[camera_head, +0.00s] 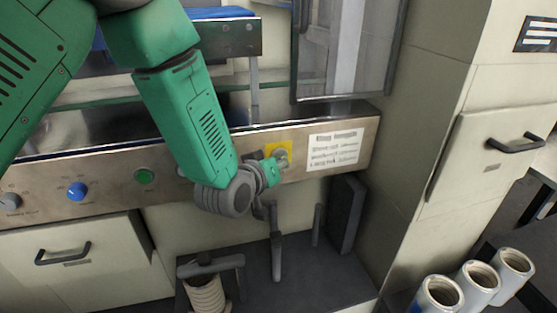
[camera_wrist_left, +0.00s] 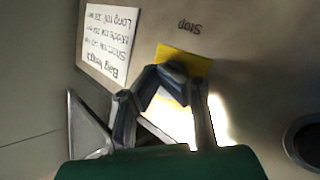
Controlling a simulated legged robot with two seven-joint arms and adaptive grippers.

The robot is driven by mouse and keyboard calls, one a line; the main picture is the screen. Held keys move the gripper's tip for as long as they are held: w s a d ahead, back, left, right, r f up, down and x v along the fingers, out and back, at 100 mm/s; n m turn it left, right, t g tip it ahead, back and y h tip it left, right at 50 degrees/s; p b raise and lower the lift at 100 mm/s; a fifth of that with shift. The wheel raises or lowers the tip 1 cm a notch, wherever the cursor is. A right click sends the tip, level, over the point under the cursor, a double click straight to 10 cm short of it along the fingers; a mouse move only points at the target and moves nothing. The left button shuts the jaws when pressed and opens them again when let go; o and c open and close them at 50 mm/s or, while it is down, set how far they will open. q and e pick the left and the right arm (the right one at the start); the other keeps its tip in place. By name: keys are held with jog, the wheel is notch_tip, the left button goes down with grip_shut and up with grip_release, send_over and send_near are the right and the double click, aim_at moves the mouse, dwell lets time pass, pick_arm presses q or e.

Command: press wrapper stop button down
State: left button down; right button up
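The stop button's yellow plate (camera_head: 285,148) sits on the steel front panel, left of a white notice. In the wrist view the yellow plate (camera_wrist_left: 208,66) lies under the upside-down word "Stop". My left gripper (camera_head: 274,170) is at the plate's lower left, with its fingers in front of the plate. In the wrist view the left gripper's fingers (camera_wrist_left: 175,85) overlap the plate and hide much of it. The button itself is hard to separate from the fingertips, so contact and finger opening cannot be told. My right gripper is not in view.
A green button (camera_head: 144,176) and a blue knob (camera_head: 77,191) sit further left on the panel. The white notice (camera_head: 333,150) is right of the plate. A drawer (camera_head: 75,255) and a dark recess with a white roll (camera_head: 205,295) lie below. Cans (camera_head: 480,280) stand at lower right.

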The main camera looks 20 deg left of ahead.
pick_arm(q)
jog(key=shift+w+d+r, duration=0.25)
jog(key=shift+w+d, duration=0.1)
jog(key=shift+w, duration=0.05)
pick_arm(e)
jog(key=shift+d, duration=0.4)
pick_arm(q)
jog(key=shift+a, duration=0.1)
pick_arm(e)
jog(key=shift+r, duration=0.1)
pick_arm(q)
jog(key=shift+s+a+f+p, duration=0.15)
jog(key=shift+s+a+p, duration=0.15)
jog(key=shift+s, duration=0.1)
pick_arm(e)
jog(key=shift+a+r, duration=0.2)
pick_arm(q)
jog(key=shift+d, duration=0.1)
jog(key=s+d+p, duration=0.1)
jog(key=s+d, duration=0.2)
jog(key=s, duration=0.2)
jog(key=shift+d, duration=0.25)
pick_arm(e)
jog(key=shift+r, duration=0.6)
